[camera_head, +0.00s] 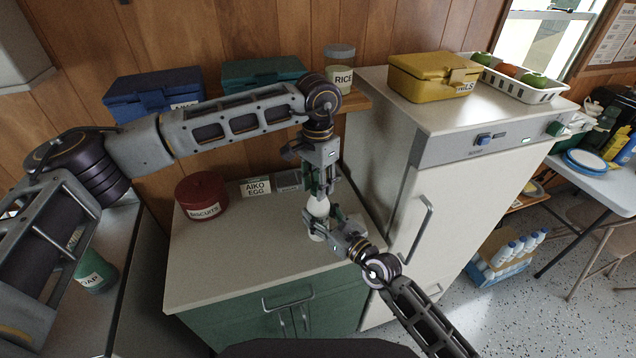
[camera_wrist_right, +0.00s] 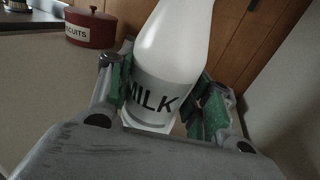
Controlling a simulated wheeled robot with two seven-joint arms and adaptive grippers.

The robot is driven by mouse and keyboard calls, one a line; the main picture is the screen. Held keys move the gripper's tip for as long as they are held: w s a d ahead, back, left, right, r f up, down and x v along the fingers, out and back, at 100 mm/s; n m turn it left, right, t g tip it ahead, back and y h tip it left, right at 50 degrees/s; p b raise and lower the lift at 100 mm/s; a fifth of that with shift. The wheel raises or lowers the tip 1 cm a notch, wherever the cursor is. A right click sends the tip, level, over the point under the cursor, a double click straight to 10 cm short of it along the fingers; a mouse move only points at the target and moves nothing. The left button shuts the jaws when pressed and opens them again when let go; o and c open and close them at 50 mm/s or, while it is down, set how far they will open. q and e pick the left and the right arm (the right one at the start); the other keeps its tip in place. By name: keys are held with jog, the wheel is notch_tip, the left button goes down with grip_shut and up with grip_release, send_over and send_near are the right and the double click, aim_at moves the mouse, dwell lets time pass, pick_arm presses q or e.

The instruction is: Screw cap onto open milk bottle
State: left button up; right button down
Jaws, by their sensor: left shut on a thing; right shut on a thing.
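The white milk bottle (camera_head: 318,209) stands upright over the cabinet top, and its "MILK" label shows in the right wrist view (camera_wrist_right: 165,60). My right gripper (camera_head: 325,228) is shut on the bottle's body, with its green pads on either side of the label (camera_wrist_right: 162,105). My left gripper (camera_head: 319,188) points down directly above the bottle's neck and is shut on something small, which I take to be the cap. The cap itself and the bottle's mouth are hidden by the left fingers. I cannot tell whether cap and mouth touch.
A red biscuits tin (camera_head: 202,196) and an egg box (camera_head: 256,187) stand on the cabinet top (camera_head: 235,265). The white fridge (camera_head: 430,190) rises close on the right, with a yellow box (camera_head: 432,78) on it. The front left of the cabinet top is clear.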

pick_arm(q)
jog(key=shift+m, duration=0.3)
jog(key=o, duration=0.7)
jog(key=shift+c, duration=0.2)
jog(key=shift+r, duration=2.25)
jog(key=shift+c, duration=0.5)
